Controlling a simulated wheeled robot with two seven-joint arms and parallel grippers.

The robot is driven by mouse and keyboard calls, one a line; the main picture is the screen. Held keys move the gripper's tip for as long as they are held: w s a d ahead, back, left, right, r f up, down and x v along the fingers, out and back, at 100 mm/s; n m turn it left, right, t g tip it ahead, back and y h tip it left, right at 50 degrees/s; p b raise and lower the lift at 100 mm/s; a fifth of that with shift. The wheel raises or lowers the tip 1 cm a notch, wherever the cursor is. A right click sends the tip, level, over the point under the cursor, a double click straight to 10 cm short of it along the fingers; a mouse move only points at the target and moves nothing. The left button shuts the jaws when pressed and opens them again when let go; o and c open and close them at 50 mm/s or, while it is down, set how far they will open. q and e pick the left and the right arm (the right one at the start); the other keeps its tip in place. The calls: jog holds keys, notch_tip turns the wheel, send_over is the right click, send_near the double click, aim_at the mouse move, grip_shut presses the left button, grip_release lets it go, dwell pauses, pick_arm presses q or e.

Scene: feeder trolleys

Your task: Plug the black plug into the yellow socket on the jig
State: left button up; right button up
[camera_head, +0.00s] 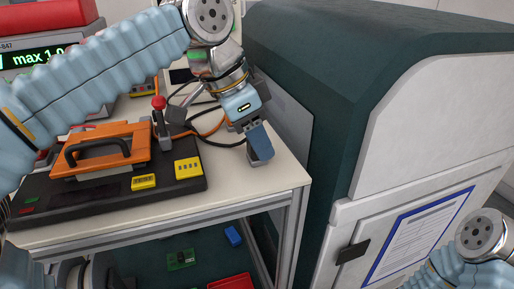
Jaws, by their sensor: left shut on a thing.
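The jig (60,203) is a dark base on the table, with an orange clamp (137,149) and black handle on top. Two yellow blocks sit on its right part: one with several dark slots (188,168) at the right end, and a smaller one (143,182) at the front edge. I cannot tell which is the socket. My left gripper (260,156) points down above the table's right end, right of the jig and apart from it. It is shut on the black plug, which the fingers mostly hide; a black cable (222,144) runs to it. My right gripper is out of view.
A large dark green and white cabinet (330,110) stands close on the right. The white table top (235,185) is clear between jig and right edge.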

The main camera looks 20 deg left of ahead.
pick_arm(q)
jog(key=shift+r, duration=0.1)
jog(key=shift+r, duration=0.45)
jog(key=r, duration=0.1)
jog(key=r+p, duration=0.1)
jog(key=r, duration=0.1)
jog(key=shift+s+r, duration=0.1)
jog(key=shift+s, duration=0.2)
jog(key=s+r, duration=0.3)
jog(key=s, duration=0.1)
jog(key=s+r, duration=0.3)
jog(key=s, duration=0.2)
jog(key=s+r+p, duration=0.1)
jog(key=s+r, duration=0.1)
jog(key=s, duration=0.2)
jog(key=shift+s+a+r, duration=0.25)
jog(key=shift+a+r, duration=0.15)
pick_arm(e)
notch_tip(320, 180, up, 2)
